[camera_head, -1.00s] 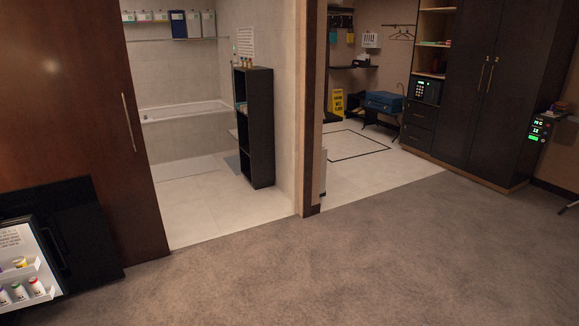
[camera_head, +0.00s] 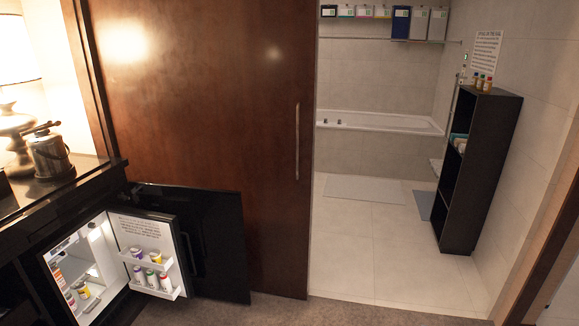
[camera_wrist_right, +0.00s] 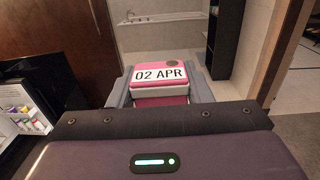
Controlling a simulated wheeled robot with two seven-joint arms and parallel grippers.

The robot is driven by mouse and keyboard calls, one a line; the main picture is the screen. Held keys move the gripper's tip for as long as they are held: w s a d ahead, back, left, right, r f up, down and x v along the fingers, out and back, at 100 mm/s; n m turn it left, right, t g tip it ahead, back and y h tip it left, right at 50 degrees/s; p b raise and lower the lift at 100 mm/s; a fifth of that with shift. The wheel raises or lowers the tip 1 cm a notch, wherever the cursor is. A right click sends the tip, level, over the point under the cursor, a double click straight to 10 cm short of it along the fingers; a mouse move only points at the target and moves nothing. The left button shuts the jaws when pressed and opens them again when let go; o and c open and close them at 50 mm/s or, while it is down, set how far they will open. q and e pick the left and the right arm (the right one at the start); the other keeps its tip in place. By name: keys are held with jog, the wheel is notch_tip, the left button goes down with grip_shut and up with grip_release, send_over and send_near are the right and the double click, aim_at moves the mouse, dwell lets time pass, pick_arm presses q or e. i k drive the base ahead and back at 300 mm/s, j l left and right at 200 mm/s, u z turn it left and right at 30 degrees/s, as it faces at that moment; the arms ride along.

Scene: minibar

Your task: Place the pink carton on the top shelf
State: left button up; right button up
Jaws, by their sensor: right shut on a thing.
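The pink carton (camera_wrist_right: 162,69) shows in the right wrist view with a white label reading "02 APR". My right gripper (camera_wrist_right: 160,86) is shut on it, with a grey finger on each side. Neither the carton nor my grippers show in the head view. The minibar fridge (camera_head: 101,268) stands open at the lower left of the head view, lit inside. Several small containers sit in it; its shelf levels are hard to make out. My left gripper is in neither view.
The open fridge door (camera_head: 150,240) carries racks (camera_head: 160,293) of small tubs and bottles; it also shows in the wrist view. A counter (camera_head: 60,195) with a lamp and ice bucket (camera_head: 50,155) is above the fridge. A brown sliding panel (camera_head: 250,130) stands behind; a black bathroom shelf (camera_head: 476,170) is right.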

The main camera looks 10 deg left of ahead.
aim_at(77, 270)
jog(key=i+j+u, duration=0.15)
jog(key=i+u, duration=0.45)
jog(key=u, duration=0.2)
jog(key=i+u, duration=0.4)
jog(key=i+l+u, duration=0.15)
jog(key=u, duration=0.3)
jog(key=i+l+u, duration=0.25)
jog(key=u, duration=0.15)
jog(key=i+j+u, duration=0.2)
jog(key=i+u, duration=0.65)
